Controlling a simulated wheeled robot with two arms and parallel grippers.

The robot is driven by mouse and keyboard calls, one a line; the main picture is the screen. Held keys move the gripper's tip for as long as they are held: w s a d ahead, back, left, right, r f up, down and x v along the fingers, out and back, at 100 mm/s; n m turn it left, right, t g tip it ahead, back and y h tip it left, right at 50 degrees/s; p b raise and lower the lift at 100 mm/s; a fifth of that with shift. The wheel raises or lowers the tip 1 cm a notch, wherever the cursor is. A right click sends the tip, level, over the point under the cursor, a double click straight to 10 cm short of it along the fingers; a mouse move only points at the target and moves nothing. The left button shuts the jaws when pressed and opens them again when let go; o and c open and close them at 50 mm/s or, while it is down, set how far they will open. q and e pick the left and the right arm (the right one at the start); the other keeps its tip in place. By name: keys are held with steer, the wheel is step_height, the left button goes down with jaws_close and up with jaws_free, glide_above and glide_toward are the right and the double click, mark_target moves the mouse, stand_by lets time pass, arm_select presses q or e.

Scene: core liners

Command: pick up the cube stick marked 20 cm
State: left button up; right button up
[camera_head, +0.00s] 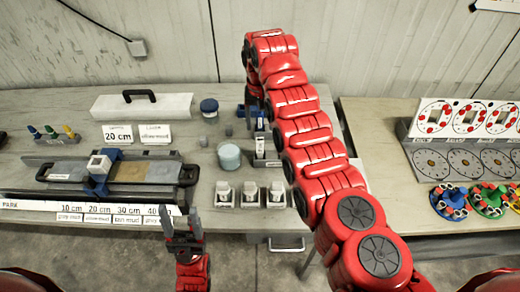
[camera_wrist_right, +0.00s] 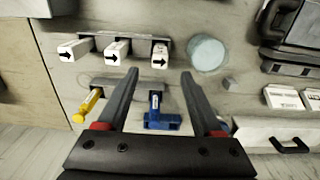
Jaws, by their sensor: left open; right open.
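Three white blocks stand in a grey rack (camera_head: 250,204); the left (camera_head: 223,190), middle (camera_head: 249,191) and right (camera_head: 276,191) blocks are alike. In the right wrist view the white blocks (camera_wrist_right: 116,50) bear black arrows; no 20 cm mark is legible on them. A "20 cm" card (camera_head: 118,135) stands at the back left, and a "20 cm" label (camera_head: 98,208) is on the front strip. My right gripper (camera_wrist_right: 160,72) is open above the back of the bench, a blue T-shaped tool (camera_wrist_right: 162,120) showing between its fingers. My left gripper (camera_head: 182,222) is open and empty at the front edge.
A long grey tray with a blue carriage (camera_head: 97,186) fills the left front. A pale blue cylinder (camera_head: 229,156) stands behind the rack. A yellow-handled tool (camera_wrist_right: 86,106) is beside the blue one. A white box (camera_head: 143,106) is at the back. My right arm spans the bench's right side.

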mark_target(260, 149)
step_height(260, 149, down, 6)
steer(key=shift+f+p, duration=0.25)
steer(key=shift+p, duration=0.9)
steer(key=shift+f+p, duration=0.65)
steer(key=shift+p, duration=0.05)
steer(key=shift+f, duration=0.5)
steer(key=shift+s+f, duration=0.15)
steer(key=shift+f, duration=0.2)
step_height(260, 149, down, 3)
steer(key=shift+r+b, duration=0.2)
steer(key=shift+b, duration=0.95)
steer(key=shift+r, duration=0.1)
steer(key=c, duration=0.5)
jaws_close()
